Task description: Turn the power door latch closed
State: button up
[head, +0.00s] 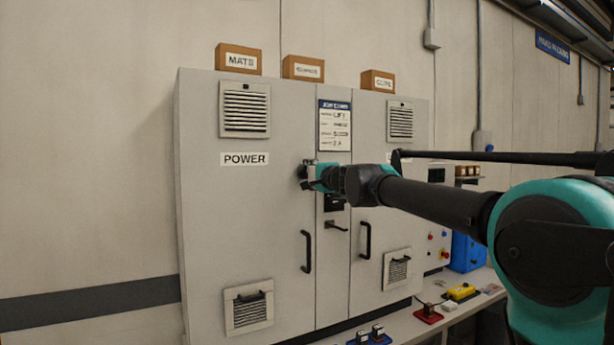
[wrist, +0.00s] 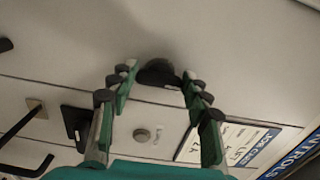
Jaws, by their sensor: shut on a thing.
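The power door (head: 235,205) is the grey left cabinet door labelled POWER, and it looks flush with the cabinet front. Its latch (wrist: 157,72) is a dark, rounded piece near the door's right edge in the wrist view. My gripper (head: 308,174) is at that edge, right of the POWER label, and hides most of the latch in the head view. In the wrist view my gripper (wrist: 160,74) has its green-and-black fingers on either side of the latch, shut on it. The latch's exact turn angle is hard to tell.
A black door handle (head: 307,251) is below my gripper. The middle panel holds a job card (head: 335,125) and a lever handle (head: 336,226). The right door has another black handle (head: 365,240). Labelled boxes (head: 238,59) stand on top. A bench (head: 420,325) with small items is at lower right.

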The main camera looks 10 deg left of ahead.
jog(key=o, duration=1.2)
jog(key=shift+c, duration=0.2)
jog(key=v, duration=1.2)
